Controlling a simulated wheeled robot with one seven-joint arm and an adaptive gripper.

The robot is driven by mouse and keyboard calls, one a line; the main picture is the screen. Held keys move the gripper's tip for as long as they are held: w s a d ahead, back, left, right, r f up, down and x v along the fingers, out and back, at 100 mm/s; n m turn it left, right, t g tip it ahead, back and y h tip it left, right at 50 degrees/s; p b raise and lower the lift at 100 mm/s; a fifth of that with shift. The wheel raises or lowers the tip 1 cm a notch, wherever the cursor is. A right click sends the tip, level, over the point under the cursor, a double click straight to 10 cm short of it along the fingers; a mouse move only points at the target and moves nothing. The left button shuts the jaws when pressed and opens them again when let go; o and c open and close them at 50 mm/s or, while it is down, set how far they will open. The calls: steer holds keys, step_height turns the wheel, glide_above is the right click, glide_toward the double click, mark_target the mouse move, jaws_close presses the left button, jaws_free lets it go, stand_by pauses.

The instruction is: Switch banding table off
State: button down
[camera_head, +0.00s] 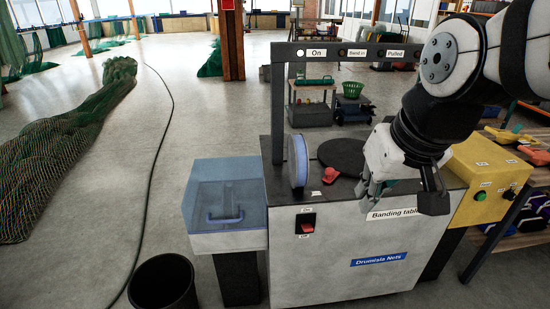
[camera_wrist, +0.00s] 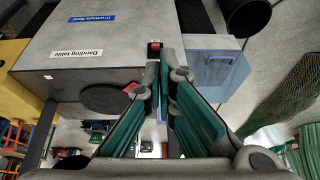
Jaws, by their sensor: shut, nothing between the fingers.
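The banding table (camera_head: 335,275) is a grey cabinet with a dark top, a "Banding table" label and a blue "Drumisla Nets" label. Its red switch (camera_head: 306,226) is on the front at left, between an "On" label above and a lower label that looks like "Off". Which way it is tipped is hard to tell. In the wrist view the switch (camera_wrist: 155,46) shows just beyond my fingertips. My gripper (camera_head: 402,198) is shut and empty, in front of the table, right of the switch and apart from it. In the wrist view its green-padded fingers (camera_wrist: 166,72) converge.
On the overhead bar, the "On" lamp (camera_head: 300,53) looks bright; the "Band in" and "Pulled" lamps look dark. A blue lidded box (camera_head: 225,190) adjoins the table's left. A yellow control box (camera_head: 490,175) is at right. A black bin (camera_head: 162,285) stands front left.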

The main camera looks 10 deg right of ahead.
steer(key=w+f+b, duration=1.3)
steer(key=w+f, duration=1.3)
steer(key=shift+w+d+f, duration=0.15)
steer(key=shift+w+f, duration=0.05)
steer(key=shift+f, duration=0.15)
steer(key=b, duration=0.3)
glide_toward(309, 225)
steer(key=x, duration=0.4)
steer(key=shift+w+f, duration=0.25)
steer(key=shift+f, duration=0.05)
